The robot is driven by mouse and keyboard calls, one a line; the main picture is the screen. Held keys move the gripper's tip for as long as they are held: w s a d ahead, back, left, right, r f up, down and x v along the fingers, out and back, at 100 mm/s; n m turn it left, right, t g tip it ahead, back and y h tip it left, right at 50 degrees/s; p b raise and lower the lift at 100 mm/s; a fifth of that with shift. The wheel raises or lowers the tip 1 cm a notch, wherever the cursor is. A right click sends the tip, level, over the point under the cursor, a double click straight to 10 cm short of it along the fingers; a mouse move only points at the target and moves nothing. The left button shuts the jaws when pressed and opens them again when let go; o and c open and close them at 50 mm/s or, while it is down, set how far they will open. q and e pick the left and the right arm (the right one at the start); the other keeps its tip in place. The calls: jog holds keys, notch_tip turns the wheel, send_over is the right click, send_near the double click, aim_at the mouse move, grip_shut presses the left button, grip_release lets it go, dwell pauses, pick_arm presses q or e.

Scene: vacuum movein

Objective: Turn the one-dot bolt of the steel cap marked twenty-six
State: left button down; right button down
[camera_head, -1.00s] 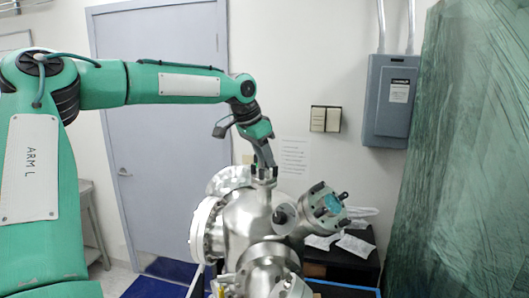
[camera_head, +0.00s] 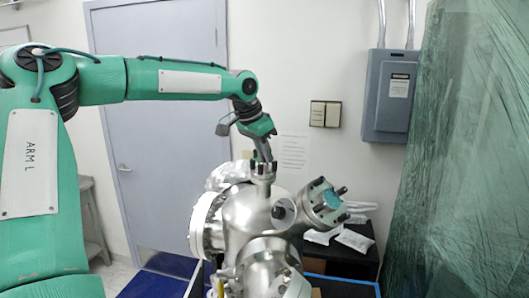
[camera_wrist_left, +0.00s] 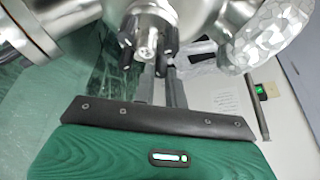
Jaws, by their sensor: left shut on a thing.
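The steel chamber (camera_head: 248,217) has a small upright port with a steel cap (camera_head: 263,171) on top. Black bolts stand around this cap, and it also shows in the wrist view (camera_wrist_left: 147,42) with several black bolt heads. My left gripper (camera_head: 264,158) reaches down from above onto the bolts of this top cap. In the wrist view its fingers (camera_wrist_left: 161,76) are shut on a black bolt at the cap's edge, which they partly hide. I cannot read any number or dots on the cap. My right gripper is not in view.
Another port with a cyan face (camera_head: 330,200) and black bolts angles out at the right. Crumpled foil (camera_wrist_left: 268,40) covers a port beside the cap. A dark cabinet (camera_head: 352,262) with white packets stands behind. A green sheet (camera_head: 465,150) hangs at the right.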

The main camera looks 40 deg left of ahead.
pick_arm(q)
jog(key=n+y, duration=0.2)
jog(key=n, duration=0.3)
jog(key=shift+d, duration=0.15)
jog(key=n+y, duration=0.1)
jog(key=n, duration=0.2)
jog(key=shift+n+g, duration=0.3)
jog(key=shift+g, duration=0.1)
jog(key=n, duration=0.1)
jog(key=n+g+y, duration=0.1)
jog(key=n, duration=0.1)
jog(key=shift+w+d+n, duration=0.1)
jog(key=shift+d+n, duration=0.05)
jog(key=shift+n, duration=0.15)
jog(key=n+g, duration=0.1)
jog(key=n, duration=0.1)
jog(key=n+y, duration=0.1)
jog(key=n, duration=0.2)
jog(key=shift+w+g+b, duration=0.1)
jog(key=shift+g+b, duration=0.25)
jog(key=shift+g, duration=0.05)
jog(key=n+g, duration=0.1)
jog(key=n, duration=0.1)
jog(key=shift+n, duration=0.8)
jog(key=shift+f, duration=0.1)
